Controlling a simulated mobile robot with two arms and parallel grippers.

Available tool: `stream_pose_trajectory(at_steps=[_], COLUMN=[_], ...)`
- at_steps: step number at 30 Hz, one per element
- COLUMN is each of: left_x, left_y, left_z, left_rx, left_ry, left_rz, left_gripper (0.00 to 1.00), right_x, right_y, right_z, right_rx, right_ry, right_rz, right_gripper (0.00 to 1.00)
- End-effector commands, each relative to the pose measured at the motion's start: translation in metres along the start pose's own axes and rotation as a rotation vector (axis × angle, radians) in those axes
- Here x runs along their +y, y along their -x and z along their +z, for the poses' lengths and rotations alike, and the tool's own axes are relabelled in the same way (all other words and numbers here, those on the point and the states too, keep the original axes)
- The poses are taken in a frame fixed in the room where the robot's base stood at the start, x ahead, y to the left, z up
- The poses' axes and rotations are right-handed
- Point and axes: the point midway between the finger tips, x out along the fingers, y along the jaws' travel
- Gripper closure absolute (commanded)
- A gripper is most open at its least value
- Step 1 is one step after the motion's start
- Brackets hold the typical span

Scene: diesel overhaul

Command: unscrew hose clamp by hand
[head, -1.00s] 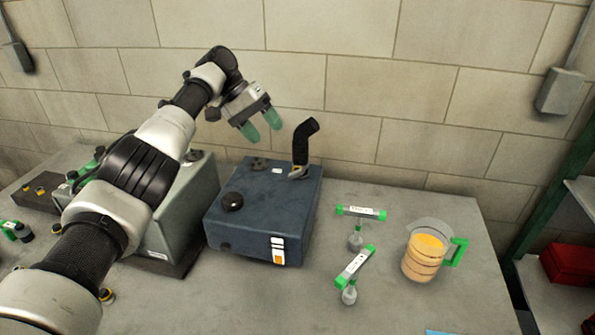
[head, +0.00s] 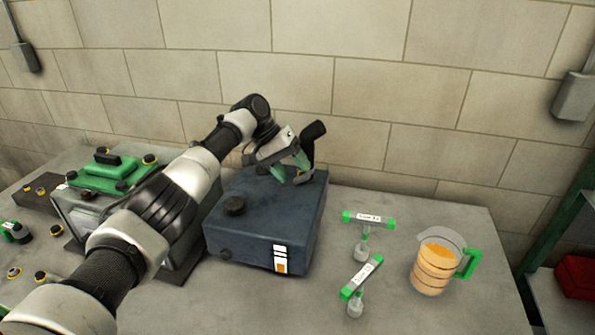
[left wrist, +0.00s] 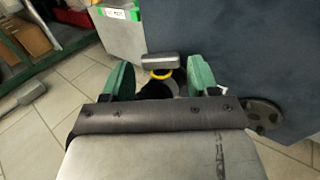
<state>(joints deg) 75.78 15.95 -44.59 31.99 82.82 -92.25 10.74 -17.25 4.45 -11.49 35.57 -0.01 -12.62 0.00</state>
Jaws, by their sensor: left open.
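A black elbow hose (head: 314,134) stands on the back right of a dark blue box (head: 265,222). The hose clamp at its foot is mostly hidden by my left gripper. My left gripper (head: 292,168) is open, its green fingers angled down at the hose's base. In the left wrist view its fingers (left wrist: 160,80) stand apart on either side of a grey bar with a yellow ring (left wrist: 158,64), probably the clamp's screw handle. A dark part, perhaps the hose, shows below it. I cannot tell whether the fingers touch anything. My right gripper is out of view.
Two green-and-white T-shaped pieces (head: 368,219) (head: 362,277) stand on the grey table (head: 400,205) right of the box. A jug of orange liquid (head: 433,268) stands further right. A green-topped machine (head: 105,172) is at left. A block wall closes the back.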

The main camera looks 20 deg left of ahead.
Motion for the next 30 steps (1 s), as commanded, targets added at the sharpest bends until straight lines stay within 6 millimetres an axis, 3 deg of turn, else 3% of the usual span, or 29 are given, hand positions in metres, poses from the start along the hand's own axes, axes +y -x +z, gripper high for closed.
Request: stream_pose_trajectory(at_steps=[6,15,23,30], left_x=[0.001,0.0,0.0,-0.003], left_y=[-0.021,-0.024,-0.024,-0.027], left_z=[0.0,0.0,0.0,0.0], left_rx=[-0.001,0.0,0.0,-0.002], left_ry=[0.0,0.0,0.0,0.002], left_rz=[0.001,0.001,0.0,0.074], left_gripper=[0.4,0.4,0.75,0.75], right_x=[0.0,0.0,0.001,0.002], right_y=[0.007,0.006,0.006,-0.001], right_z=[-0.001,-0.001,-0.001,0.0], right_rx=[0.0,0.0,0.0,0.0], right_ry=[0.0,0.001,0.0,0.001], right_rz=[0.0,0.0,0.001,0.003], right_gripper=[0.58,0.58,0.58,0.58])
